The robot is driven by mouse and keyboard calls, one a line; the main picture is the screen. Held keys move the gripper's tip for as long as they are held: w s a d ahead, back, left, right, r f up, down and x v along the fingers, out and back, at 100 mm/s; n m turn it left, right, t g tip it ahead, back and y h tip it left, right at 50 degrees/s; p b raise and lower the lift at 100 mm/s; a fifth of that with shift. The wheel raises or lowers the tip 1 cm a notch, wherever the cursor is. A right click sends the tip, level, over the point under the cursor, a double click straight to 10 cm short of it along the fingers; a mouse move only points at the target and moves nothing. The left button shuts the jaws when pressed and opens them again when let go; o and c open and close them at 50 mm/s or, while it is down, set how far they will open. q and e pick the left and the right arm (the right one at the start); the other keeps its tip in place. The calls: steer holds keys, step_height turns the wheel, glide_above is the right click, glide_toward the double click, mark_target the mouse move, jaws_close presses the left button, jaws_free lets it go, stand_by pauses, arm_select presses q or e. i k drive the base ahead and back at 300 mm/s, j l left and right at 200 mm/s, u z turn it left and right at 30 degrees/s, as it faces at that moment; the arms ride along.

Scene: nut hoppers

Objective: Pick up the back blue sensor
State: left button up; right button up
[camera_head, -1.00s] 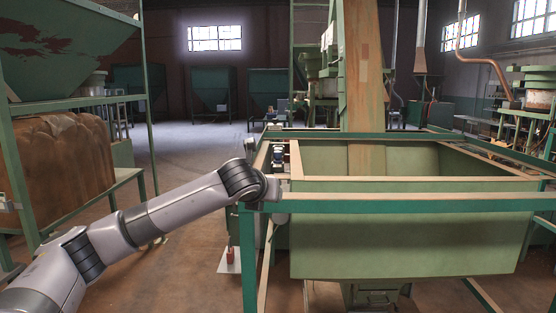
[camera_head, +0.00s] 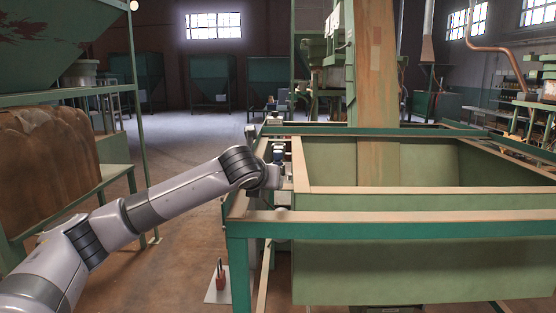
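My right gripper is out of view.
A green frame with a wooden-edged front rail (camera_head: 400,217) surrounds the hopper. A tall wooden chute (camera_head: 376,80) rises behind it. A rack with a brown sack (camera_head: 45,165) stands at the left. Open floor lies beyond my arm.

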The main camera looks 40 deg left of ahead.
mark_target(277, 155)
steer(key=i+j, duration=0.35)
steer(key=j, duration=0.15)
steer(key=i+j, duration=0.4)
steer(key=j, duration=0.1)
